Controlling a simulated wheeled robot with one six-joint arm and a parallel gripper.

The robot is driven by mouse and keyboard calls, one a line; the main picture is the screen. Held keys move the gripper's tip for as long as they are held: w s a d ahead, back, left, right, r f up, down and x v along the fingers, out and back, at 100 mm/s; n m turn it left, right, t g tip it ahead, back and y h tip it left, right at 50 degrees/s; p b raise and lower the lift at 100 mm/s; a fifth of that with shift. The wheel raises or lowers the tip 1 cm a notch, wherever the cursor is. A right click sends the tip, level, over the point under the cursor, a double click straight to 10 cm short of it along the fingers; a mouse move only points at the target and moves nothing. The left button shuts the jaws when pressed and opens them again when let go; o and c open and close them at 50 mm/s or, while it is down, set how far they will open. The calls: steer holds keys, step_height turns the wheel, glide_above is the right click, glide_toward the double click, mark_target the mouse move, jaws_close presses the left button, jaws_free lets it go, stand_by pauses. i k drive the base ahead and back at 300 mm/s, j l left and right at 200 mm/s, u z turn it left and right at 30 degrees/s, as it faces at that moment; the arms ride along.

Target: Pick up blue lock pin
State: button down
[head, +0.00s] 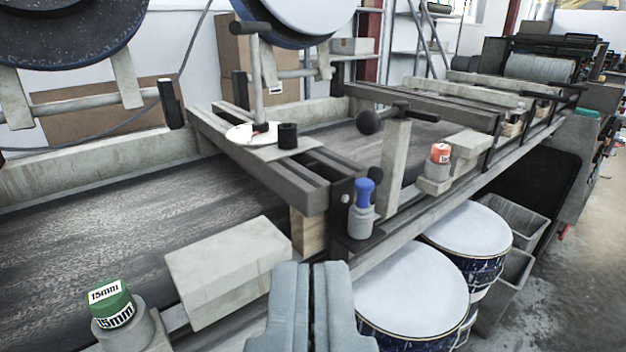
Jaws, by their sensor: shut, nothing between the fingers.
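The blue lock pin (365,194) stands upright in a grey round holder (362,222), on a dark bracket at the front edge of the conveyor. My gripper (311,266) shows at the bottom centre, its two grey fingers together and empty. In the picture its fingertips lie below and to the left of the pin, apart from it. The pin's lower end is hidden in the holder.
A green 15mm knob (109,302) sits at the lower left and a red-orange knob (440,153) further back. A pale block (228,270) lies left of my gripper. Drums (412,285) stand below the conveyor's edge. A dark crossbar (255,160) spans the belt (110,225).

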mark_target(363, 186)
steer(key=l+u, duration=0.35)
steer(key=l, duration=0.8)
steer(key=l+u, duration=0.4)
steer(key=l, duration=0.8)
